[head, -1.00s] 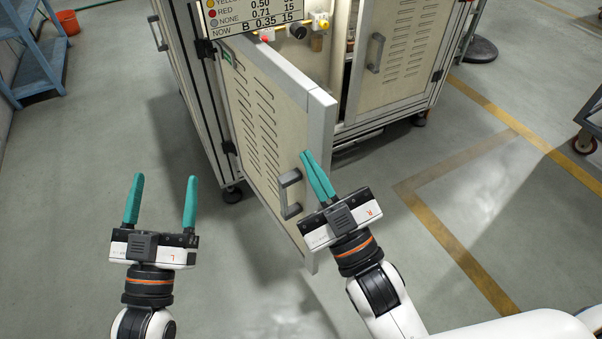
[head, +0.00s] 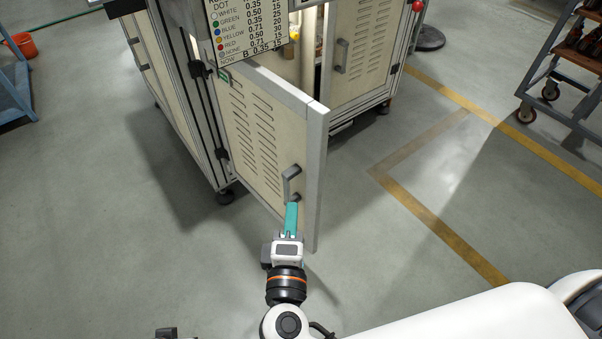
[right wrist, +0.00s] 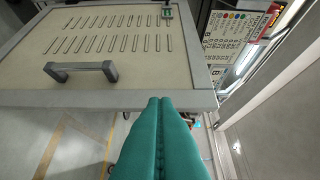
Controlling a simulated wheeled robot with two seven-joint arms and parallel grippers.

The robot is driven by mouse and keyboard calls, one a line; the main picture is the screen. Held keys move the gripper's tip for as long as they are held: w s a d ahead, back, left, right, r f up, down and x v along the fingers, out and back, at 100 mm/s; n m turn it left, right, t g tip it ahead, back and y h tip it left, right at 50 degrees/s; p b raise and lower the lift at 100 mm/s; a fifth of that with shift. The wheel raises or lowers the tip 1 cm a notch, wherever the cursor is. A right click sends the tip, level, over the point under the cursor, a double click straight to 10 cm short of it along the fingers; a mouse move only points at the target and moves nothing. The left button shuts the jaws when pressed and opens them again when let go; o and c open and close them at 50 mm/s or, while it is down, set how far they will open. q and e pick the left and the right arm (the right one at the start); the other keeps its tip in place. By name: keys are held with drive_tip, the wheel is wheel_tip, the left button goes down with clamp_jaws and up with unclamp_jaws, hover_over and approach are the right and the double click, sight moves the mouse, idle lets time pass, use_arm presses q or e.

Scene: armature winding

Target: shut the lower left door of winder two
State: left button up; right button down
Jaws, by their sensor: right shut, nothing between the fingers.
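The cream louvred lower left door (head: 255,130) of the winder cabinet stands open, swung out toward me, with its grey free edge (head: 316,180) nearest. Its grey bar handle (head: 291,183) is near that edge. My right gripper (head: 291,206) is shut and empty, its teal fingertips just below the handle. In the right wrist view the fingers (right wrist: 158,100) reach the door's grey frame (right wrist: 40,98), with the handle (right wrist: 80,70) off to the left; I cannot tell whether they touch. Of my left arm only a dark piece shows at the bottom edge; its fingers are hidden.
The neighbouring cabinet door (head: 365,50) on the right appears shut. A sign board (head: 250,30) hangs above the open door. A wheeled rack (head: 565,75) stands far right, a blue shelf (head: 15,90) far left. The floor around the door is clear.

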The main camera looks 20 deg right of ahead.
approach(311, 150)
drive_tip(key=w+a, duration=0.2)
drive_tip(key=w, duration=0.2)
drive_tip(key=d, duration=0.1)
drive_tip(key=w+d+p, duration=0.1)
drive_tip(key=d, duration=0.1)
drive_tip(key=shift+w, duration=0.2)
use_arm(q)
drive_tip(key=shift+f, duration=2.2)
use_arm(e)
drive_tip(key=shift+w+d, duration=0.2)
drive_tip(key=shift+d, duration=0.15)
use_arm(q)
drive_tip(key=shift+d, duration=0.1)
use_arm(e)
drive_tip(key=shift+d, duration=0.1)
